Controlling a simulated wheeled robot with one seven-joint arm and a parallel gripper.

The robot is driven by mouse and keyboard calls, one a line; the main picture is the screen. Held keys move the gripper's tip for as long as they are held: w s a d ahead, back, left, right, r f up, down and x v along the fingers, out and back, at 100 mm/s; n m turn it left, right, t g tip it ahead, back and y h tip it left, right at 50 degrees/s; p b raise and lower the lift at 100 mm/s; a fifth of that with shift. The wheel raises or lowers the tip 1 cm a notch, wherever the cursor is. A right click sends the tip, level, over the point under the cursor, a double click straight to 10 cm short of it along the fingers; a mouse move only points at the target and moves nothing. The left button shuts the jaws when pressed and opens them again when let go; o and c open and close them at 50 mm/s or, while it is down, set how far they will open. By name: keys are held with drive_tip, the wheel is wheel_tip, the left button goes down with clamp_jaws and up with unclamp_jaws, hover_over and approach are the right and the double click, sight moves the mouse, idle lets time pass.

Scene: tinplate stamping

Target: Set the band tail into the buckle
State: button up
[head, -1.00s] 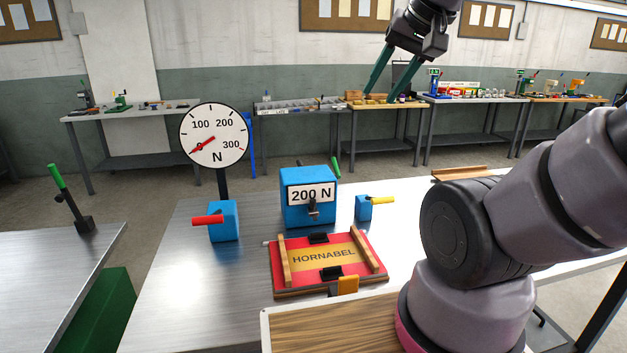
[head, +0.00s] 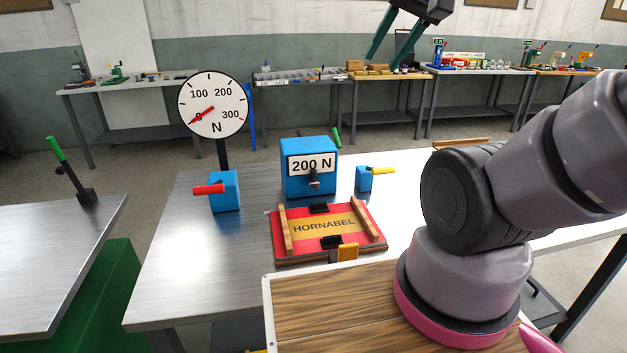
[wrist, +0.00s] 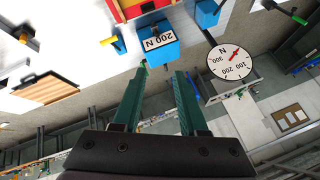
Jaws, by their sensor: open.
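A red flat pack (head: 284,248) lettered HORNABEL lies on the metal table, with a wooden strip along each side. Two small black fittings sit on it, one at the far edge (head: 319,208) and one at the near edge (head: 331,242). An orange piece (head: 347,252) is at its near edge. I cannot tell which part is the buckle or the band tail. My gripper (head: 389,60) is open and empty, raised high above and beyond the pack. Its green fingers also show apart in the wrist view (wrist: 161,72), where the pack (wrist: 130,9) is cut off at the top.
Behind the pack stands a blue box (head: 308,184) labelled 200 N. A blue block with a red handle (head: 208,190) is left, one with a yellow handle (head: 382,171) right. The round gauge (head: 212,104) reads near zero. A wood-topped tray (head: 330,300) is in front.

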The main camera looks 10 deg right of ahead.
drive_tip(key=shift+c, duration=0.2)
drive_tip(key=n+g+h, duration=0.2)
drive_tip(key=g, duration=0.5)
hover_over(313, 170)
wheel_tip(313, 170, down, 27)
wheel_tip(313, 170, down, 11)
drive_tip(key=shift+s, duration=0.1)
clamp_jaws()
